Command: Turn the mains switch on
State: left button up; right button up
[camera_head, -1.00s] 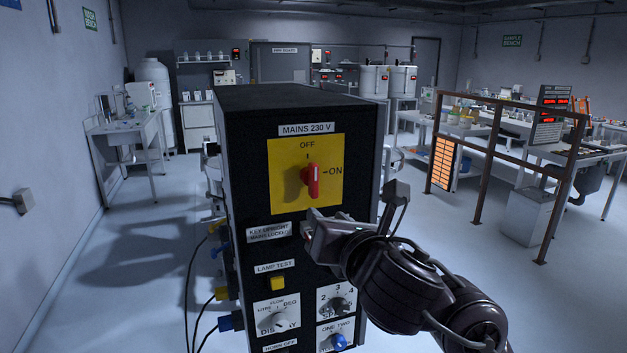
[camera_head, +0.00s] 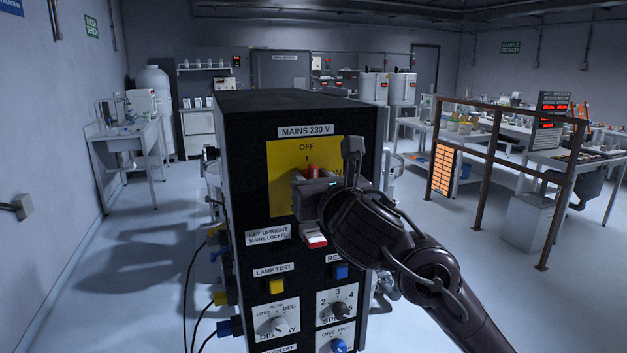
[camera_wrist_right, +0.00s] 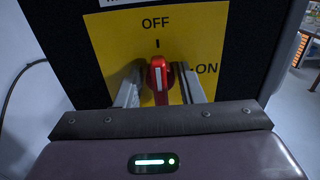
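The mains switch is a red knob (camera_head: 313,171) on a yellow plate (camera_head: 281,190) on the front of a black cabinet. In the right wrist view the knob (camera_wrist_right: 158,82) stands upright, its white line toward the OFF mark; ON is to its right. My right gripper (camera_head: 311,186) is in front of the plate and hides the knob's lower part. In the right wrist view its two fingers (camera_wrist_right: 159,85) are either side of the knob, with narrow yellow gaps, so it looks open around the knob. My left gripper is not in view.
Below the plate are a red-and-white part (camera_head: 314,240) beside the key label, a yellow lamp-test button (camera_head: 277,286), a blue button (camera_head: 341,271) and rotary dials (camera_head: 280,325). Cables hang at the cabinet's left. A brown railing (camera_head: 487,165) stands at the right, with open floor between.

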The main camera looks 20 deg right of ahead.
jog(key=c, duration=0.6)
jog(key=shift+m, duration=0.4)
jog(key=m, duration=0.2)
jog(key=shift+m, duration=0.4)
jog(key=m, duration=0.3)
jog(key=shift+d+f+m, duration=0.15)
jog(key=shift+m, duration=0.15)
jog(key=m, duration=0.5)
jog(key=shift+f, duration=0.15)
jog(key=m, duration=0.5)
jog(key=shift+d+f+m, duration=0.1)
jog(key=shift+m, duration=0.2)
